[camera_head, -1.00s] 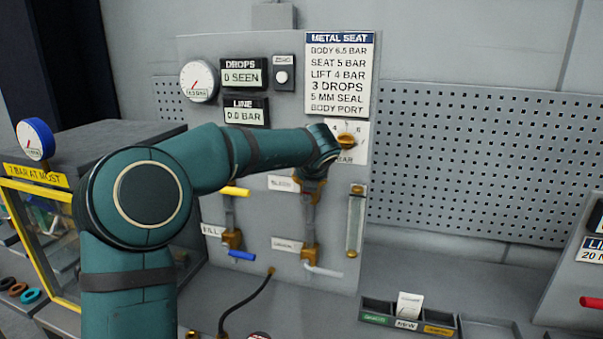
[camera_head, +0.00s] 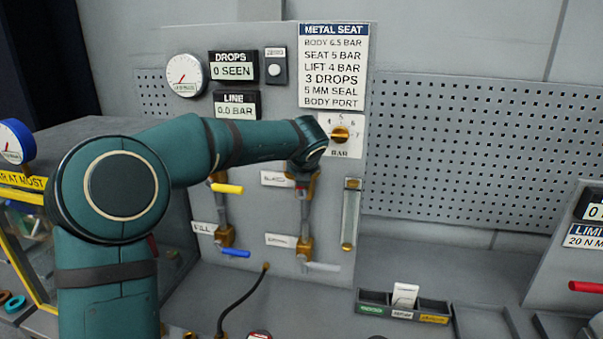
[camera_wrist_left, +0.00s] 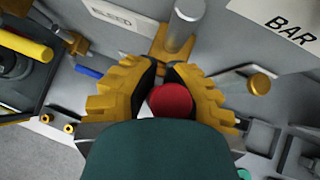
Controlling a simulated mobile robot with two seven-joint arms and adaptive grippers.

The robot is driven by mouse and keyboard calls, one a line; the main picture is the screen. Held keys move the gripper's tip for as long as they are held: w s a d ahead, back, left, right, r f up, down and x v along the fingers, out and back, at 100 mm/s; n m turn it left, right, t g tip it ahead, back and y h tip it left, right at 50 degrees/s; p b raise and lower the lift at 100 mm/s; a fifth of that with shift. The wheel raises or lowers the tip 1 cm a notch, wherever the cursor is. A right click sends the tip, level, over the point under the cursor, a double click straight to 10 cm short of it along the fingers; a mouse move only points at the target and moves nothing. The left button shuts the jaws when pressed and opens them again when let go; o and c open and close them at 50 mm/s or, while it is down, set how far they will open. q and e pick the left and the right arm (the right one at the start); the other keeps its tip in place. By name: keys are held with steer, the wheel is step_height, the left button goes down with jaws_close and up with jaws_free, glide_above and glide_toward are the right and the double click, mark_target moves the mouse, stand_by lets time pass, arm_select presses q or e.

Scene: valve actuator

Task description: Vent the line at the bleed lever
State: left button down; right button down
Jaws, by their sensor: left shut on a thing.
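The bleed lever shows as a round red end (camera_wrist_left: 170,100) in the left wrist view, below the valve fitting beside the BLEED label (camera_wrist_left: 113,16). My left gripper (camera_wrist_left: 168,84) has its yellow fingers closed around the red end. In the head view, my left wrist covers most of the bleed valve (camera_head: 303,186), and the lever and fingers are largely hidden. The BLEED label (camera_head: 276,179) is just left of it. The LINE display (camera_head: 237,104) reads 0.0 BAR. My right gripper is out of view.
Close by are the yellow lever (camera_head: 227,188), the blue fill lever (camera_head: 236,253), the lower pale lever (camera_head: 323,267), the sight tube (camera_head: 351,215) and the pressure knob (camera_head: 340,133). A small tray (camera_head: 372,297) stands on the bench at right.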

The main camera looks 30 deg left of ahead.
arm_select(q)
steer(key=c, duration=0.9)
jaws_free()
steer(key=shift+s+a+f, duration=0.15)
steer(key=shift+s, duration=0.1)
steer(key=shift+o, duration=0.3)
steer(key=shift+d+r, duration=0.2)
steer(key=shift+r, duration=0.15)
steer(key=v, duration=1.1)
steer(key=shift+s, duration=0.25)
